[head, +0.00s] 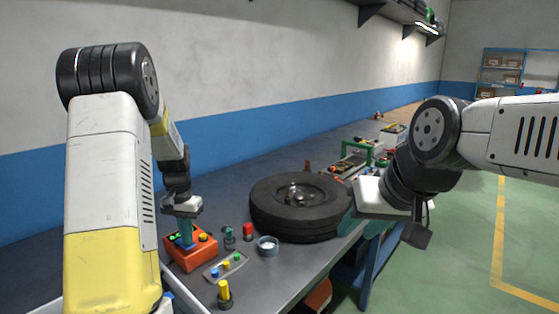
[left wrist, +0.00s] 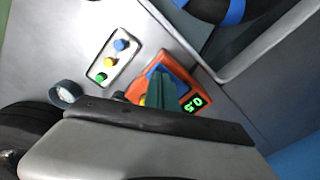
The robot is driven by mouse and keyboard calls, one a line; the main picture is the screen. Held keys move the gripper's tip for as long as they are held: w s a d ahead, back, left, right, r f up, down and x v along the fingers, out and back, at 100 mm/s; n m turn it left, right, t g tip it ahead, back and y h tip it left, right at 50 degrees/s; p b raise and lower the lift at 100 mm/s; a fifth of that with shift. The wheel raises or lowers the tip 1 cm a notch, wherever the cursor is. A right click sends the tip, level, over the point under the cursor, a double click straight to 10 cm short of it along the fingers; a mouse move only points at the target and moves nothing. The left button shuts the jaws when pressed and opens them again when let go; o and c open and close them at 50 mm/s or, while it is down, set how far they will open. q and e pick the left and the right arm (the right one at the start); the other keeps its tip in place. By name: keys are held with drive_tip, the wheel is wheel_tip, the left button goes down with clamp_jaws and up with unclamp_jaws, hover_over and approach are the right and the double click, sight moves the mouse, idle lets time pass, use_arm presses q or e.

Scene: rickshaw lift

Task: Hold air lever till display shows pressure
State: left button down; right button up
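The orange air box (head: 190,252) sits at the near left of the workbench. It also shows in the left wrist view (left wrist: 191,74), with a lit display (left wrist: 193,104) whose green digits seem to be 0 and 5, seen rotated. A blue part, seemingly the lever (left wrist: 157,73), lies right by my left fingertips. My left gripper (head: 187,236) points down onto the box, its teal fingers together; it also shows in the left wrist view (left wrist: 161,88). Contact with the lever is hard to see. My right gripper (head: 360,228) has teal fingers apart beside the tyre, seemingly empty.
A black tyre (head: 296,203) lies flat on the workbench (head: 262,285). A button tray (head: 226,267), a small round cup (head: 267,246), a red piece (head: 248,231) and a yellow-topped piece (head: 224,294) stand near the box. Green floor (head: 450,260) is open at right.

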use_arm(q)
drive_tip(key=shift+f, duration=0.65)
idle(5.8)
drive_tip(key=shift+r, duration=3.55)
